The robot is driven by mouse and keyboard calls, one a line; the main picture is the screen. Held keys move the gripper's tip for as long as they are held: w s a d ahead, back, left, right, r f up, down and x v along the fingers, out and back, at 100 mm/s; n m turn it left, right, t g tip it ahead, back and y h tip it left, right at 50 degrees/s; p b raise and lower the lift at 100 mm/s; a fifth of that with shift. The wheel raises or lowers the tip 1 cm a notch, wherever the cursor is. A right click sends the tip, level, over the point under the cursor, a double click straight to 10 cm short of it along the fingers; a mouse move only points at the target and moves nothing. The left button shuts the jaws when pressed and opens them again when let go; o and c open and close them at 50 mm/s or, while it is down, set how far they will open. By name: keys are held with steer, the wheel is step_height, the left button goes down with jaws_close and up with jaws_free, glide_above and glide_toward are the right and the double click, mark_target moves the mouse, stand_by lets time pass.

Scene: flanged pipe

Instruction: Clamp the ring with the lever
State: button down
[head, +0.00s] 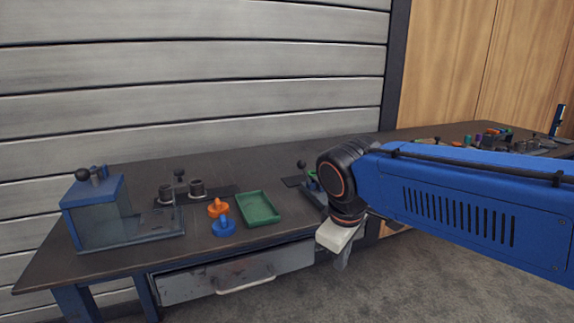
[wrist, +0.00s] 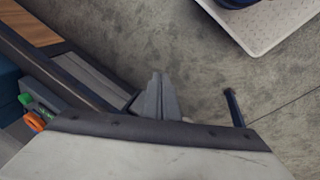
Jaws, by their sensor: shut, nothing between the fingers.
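My gripper (head: 342,260) hangs in front of the bench's front edge, below my blue arm, pointing down. In the wrist view its fingers (wrist: 157,90) are together and empty, above the grey floor. A small lever with a black knob (head: 301,164) stands on the bench just behind my wrist; its base is partly hidden by my arm. Another black-knobbed lever (head: 179,174) stands by two short dark cylinders (head: 196,187) on a dark plate. I cannot tell which part is the ring, or make out a flanged pipe clearly.
The dark bench (head: 130,197) carries a blue clear-sided box (head: 100,215), an orange piece (head: 217,208), a blue piece (head: 222,226) and a green tray (head: 259,208). A drawer (head: 235,271) is under the front edge. Several small coloured parts lie at the far right.

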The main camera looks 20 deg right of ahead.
steer(key=w+a+r+n+h, duration=0.1)
steer(key=w+r+n, duration=0.2)
steer(key=w, duration=0.1)
steer(key=w+a+r+n+g+h, duration=0.1)
steer(key=w+r+n+h, duration=0.1)
steer(key=w+r, duration=0.1)
steer(key=w+a+r+n+h, duration=0.1)
steer(key=w+a+r+n, duration=0.1)
steer(key=w+r+n, duration=0.1)
steer(key=shift+w+a+r+n, duration=0.15)
steer(key=shift+w+r, duration=0.15)
steer(key=shift+w, duration=0.25)
steer(key=shift+w+d+r+n, duration=0.15)
steer(key=shift+w+r, duration=0.15)
steer(key=shift+w, duration=0.2)
steer(key=w+a+r+n+h, duration=0.5)
steer(key=w+a+r, duration=0.3)
steer(key=a, duration=0.4)
steer(key=shift+w+n, duration=0.5)
steer(key=shift+n, duration=0.1)
steer(key=shift+d, duration=0.15)
steer(key=d+r+x, duration=0.1)
steer(key=r+x, duration=0.1)
steer(key=x, duration=1)
steer(key=shift+w+d, duration=0.45)
steer(key=shift+d, duration=0.05)
